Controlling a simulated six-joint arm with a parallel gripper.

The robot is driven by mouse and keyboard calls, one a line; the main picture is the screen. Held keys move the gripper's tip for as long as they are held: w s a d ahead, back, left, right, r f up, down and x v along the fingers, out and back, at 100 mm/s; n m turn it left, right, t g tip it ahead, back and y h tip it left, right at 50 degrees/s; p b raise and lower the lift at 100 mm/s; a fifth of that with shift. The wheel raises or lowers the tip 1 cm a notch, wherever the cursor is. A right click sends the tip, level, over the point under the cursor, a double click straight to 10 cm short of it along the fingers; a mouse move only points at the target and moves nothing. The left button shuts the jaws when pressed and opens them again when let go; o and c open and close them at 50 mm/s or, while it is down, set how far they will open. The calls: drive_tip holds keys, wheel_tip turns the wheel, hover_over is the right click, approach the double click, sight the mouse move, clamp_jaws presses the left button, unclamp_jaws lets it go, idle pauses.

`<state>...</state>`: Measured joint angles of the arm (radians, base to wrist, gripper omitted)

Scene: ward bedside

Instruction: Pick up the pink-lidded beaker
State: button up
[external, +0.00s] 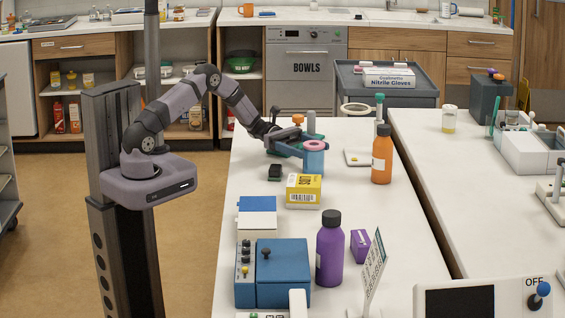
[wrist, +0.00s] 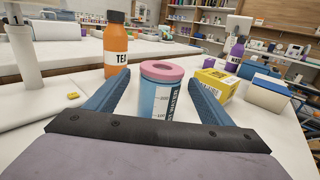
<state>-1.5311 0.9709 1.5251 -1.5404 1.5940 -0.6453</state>
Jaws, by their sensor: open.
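The pink-lidded beaker (external: 314,158) stands upright on the white table. It has a light blue body with a dark printed label and a pink ring-shaped lid. In the wrist view the beaker (wrist: 160,92) is between the two blue fingers of my gripper (wrist: 155,90), with a visible gap on each side. My gripper (external: 300,150) is open and low over the table, its fingers around the beaker from the left in the external view. The beaker's lower part is hidden in the wrist view by my gripper's dark front edge.
An orange bottle (external: 381,155) stands right of the beaker. A yellow box (external: 304,190) lies in front of it, and a small black object (external: 275,172) is to the left. A purple bottle (external: 329,250) and a blue box (external: 284,275) stand nearer the camera.

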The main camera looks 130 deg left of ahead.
sight(321, 153)
drive_tip(key=shift+w+d+f+p, duration=0.15)
drive_tip(key=shift+w+p, duration=0.3)
drive_tip(key=shift+w, duration=1.15)
drive_tip(key=shift+w+d+f+p, duration=0.15)
drive_tip(key=shift+w+p, duration=0.3)
drive_tip(key=shift+w, duration=1.1)
drive_tip(key=shift+r, duration=0.1)
drive_tip(key=shift+r, duration=0.1)
drive_tip(key=c, duration=1.4)
drive_tip(key=shift+r, duration=0.1)
wheel_tip(321, 153, up, 10)
drive_tip(key=b, duration=0.1)
